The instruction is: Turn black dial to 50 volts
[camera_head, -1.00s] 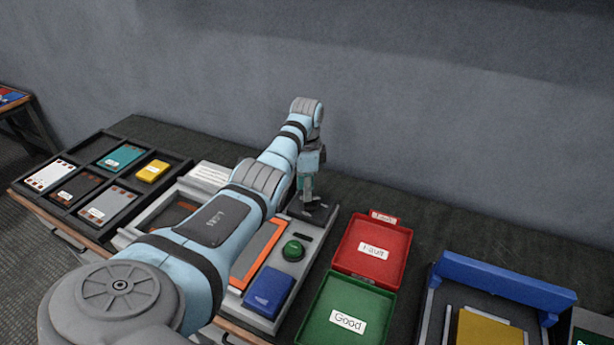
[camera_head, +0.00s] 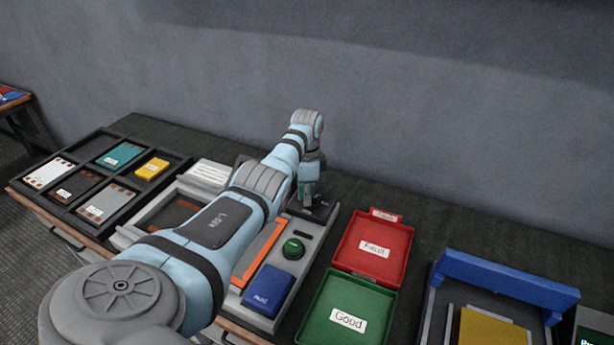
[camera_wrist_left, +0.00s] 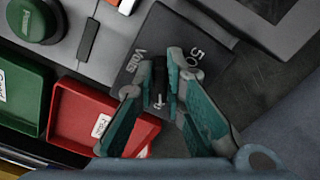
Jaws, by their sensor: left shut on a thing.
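The black dial (camera_wrist_left: 158,72) stands on a dark square plate (camera_wrist_left: 150,38) marked "Volts" and "50" in the left wrist view. My left gripper (camera_wrist_left: 161,84) has its teal fingers shut on the dial, one on each side. A small white mark shows at the dial's lower end, between the fingers. In the head view my left gripper (camera_head: 306,194) points down at the far end of the grey panel, and it hides the dial there. My right gripper is not in view.
A green round button (camera_head: 293,249) and a blue block (camera_head: 268,291) sit on the panel near the dial. A red tray (camera_head: 386,265) and a green tray (camera_head: 325,330) stand to the right. A black compartment tray (camera_head: 98,140) lies at left.

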